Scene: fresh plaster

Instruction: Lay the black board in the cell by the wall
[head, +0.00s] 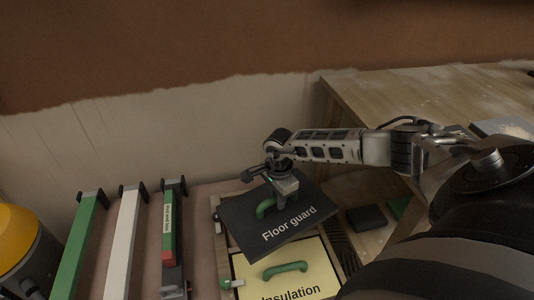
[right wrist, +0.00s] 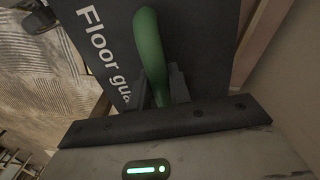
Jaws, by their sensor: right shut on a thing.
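The black board (head: 285,235), lettered "Floor guard", is at the far, wall-side end of a wooden tray (head: 352,262). My right gripper (head: 279,203) is shut on the board's green handle (head: 264,209). The right wrist view also shows the handle (right wrist: 150,50) between the fingers and the black board (right wrist: 205,35) beyond. The board is turned at an angle to the tray and covers most of the wall-side cell. I cannot tell how high it is above the tray. My left gripper is not in view.
A yellow "Insulation" board (head: 300,285) with a green handle lies in the nearer cell. Green (head: 84,240) and white (head: 122,245) bars and a level-like tool (head: 170,225) lie at left. A wooden table (head: 370,100) stands at back right. A yellow-topped container (head: 15,240) is far left.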

